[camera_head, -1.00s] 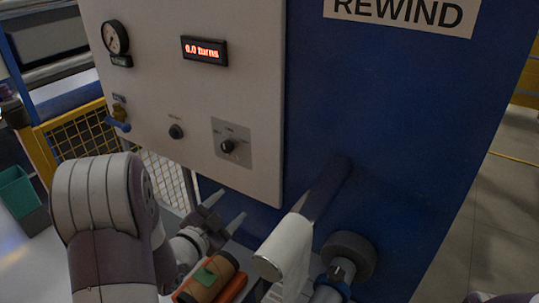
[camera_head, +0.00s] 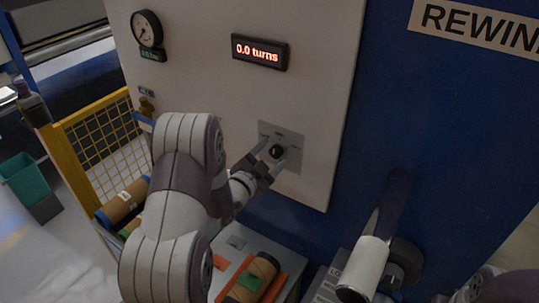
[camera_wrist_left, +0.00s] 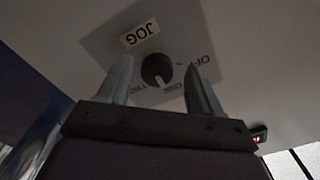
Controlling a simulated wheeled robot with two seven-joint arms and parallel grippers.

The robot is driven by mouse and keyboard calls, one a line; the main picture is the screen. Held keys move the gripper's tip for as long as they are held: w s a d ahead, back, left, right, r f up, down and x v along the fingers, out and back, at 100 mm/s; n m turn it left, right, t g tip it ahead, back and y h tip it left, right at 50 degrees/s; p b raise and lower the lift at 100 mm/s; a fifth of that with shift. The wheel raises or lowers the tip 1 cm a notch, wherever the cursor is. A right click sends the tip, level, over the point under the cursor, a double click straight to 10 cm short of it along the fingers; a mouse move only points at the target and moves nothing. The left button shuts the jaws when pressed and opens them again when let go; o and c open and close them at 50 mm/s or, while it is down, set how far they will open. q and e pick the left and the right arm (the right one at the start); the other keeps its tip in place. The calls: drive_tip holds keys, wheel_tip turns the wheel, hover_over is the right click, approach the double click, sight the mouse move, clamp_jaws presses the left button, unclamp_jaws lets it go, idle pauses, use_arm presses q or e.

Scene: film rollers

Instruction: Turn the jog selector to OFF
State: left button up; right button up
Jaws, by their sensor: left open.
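The jog selector is a round black knob (camera_head: 277,151) on a grey plate (camera_head: 294,138) on the pale control panel. The left wrist view shows the knob (camera_wrist_left: 156,70) with a JOG label (camera_wrist_left: 140,33) and, to its right, the word OFF (camera_wrist_left: 204,62). The knob's light pointer mark faces down in that view, away from OFF, towards small labels I cannot read surely. My left gripper (camera_head: 269,163) is open, its fingers (camera_wrist_left: 158,70) on either side of the knob. I cannot tell whether they touch it. My right gripper is out of view.
A display (camera_head: 259,51) reads 0.0 turns, beside a gauge (camera_head: 147,29). Below the panel a brown roll (camera_head: 254,276) lies in an orange cradle. A white roller (camera_head: 363,267) juts out at the right. A yellow mesh guard (camera_head: 100,141) stands at the left.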

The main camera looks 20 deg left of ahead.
use_arm(q)
drive_tip(key=shift+w, duration=0.1)
drive_tip(key=shift+c, duration=1.2)
drive_tip(key=shift+d, duration=0.3)
drive_tip(key=c, duration=0.8)
drive_tip(key=shift+a, duration=0.1)
drive_tip(key=shift+n+b, duration=0.85)
drive_tip(key=shift+n, duration=0.25)
drive_tip(key=n+b, duration=0.1)
drive_tip(key=n, duration=0.1)
drive_tip(key=shift+n, duration=0.4)
drive_tip(key=n+b, duration=0.1)
drive_tip(key=n, duration=0.2)
drive_tip(key=shift+r, duration=0.1)
drive_tip(key=shift+r+n+b, duration=0.15)
drive_tip(key=shift+n+b, duration=0.2)
drive_tip(key=shift+n, duration=1.45)
drive_tip(key=shift+w, duration=0.1)
